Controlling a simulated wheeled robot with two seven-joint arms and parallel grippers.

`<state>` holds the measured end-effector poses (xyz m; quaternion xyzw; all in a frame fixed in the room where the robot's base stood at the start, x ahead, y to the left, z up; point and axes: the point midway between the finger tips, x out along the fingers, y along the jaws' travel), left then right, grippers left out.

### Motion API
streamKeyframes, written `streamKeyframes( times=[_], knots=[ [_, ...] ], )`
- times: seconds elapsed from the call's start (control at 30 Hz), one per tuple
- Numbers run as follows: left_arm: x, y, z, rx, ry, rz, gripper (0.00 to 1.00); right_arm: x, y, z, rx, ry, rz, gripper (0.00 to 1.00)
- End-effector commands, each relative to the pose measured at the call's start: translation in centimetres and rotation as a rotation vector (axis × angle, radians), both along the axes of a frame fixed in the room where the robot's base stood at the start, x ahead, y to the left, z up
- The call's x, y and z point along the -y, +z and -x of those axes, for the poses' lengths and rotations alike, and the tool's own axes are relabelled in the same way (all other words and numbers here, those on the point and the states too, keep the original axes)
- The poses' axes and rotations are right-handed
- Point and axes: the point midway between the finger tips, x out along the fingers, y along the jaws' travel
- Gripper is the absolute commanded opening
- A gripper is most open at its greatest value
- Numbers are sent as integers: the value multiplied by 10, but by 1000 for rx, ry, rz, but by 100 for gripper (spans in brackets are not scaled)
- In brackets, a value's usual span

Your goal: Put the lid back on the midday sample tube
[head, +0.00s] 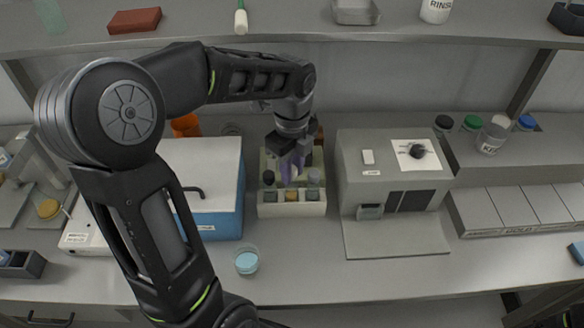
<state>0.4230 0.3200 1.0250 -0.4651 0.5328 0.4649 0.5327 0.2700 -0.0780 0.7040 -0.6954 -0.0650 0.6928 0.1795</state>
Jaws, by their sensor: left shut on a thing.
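A pale rack (292,209) stands at the middle of the bench. A black-capped tube (268,178) stands at its left and a grey-topped tube (313,177) at its right. My left gripper (291,172) points down over the rack between these two, shut on a small purplish item (287,165). The fingers hide much of that item, and I cannot tell whether it is a lid or a tube, or whether it touches anything below. A dark round knob-like piece (418,151) lies on a white sheet on the grey machine. My right gripper is out of view.
The grey machine (360,187) stands close right of the rack, and a blue-and-white box (222,214) close left. A dish of light blue liquid (246,262) sits in front. Several capped jars stand at the right. A shelf (300,38) spans the back. The front bench is mostly clear.

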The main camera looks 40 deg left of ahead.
Motion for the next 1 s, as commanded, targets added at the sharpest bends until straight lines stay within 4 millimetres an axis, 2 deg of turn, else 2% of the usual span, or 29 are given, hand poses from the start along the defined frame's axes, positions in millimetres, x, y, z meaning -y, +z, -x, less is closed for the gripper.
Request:
streamKeyframes(
  times=[0.87,0.9,1.0],
  knots=[
    [0,-1,0,0,0,0,0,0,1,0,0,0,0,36],
    [0,-1,0,0,0,0,25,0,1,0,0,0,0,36],
    [0,-1,0,0,0,0,33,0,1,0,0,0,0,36]
  ],
)
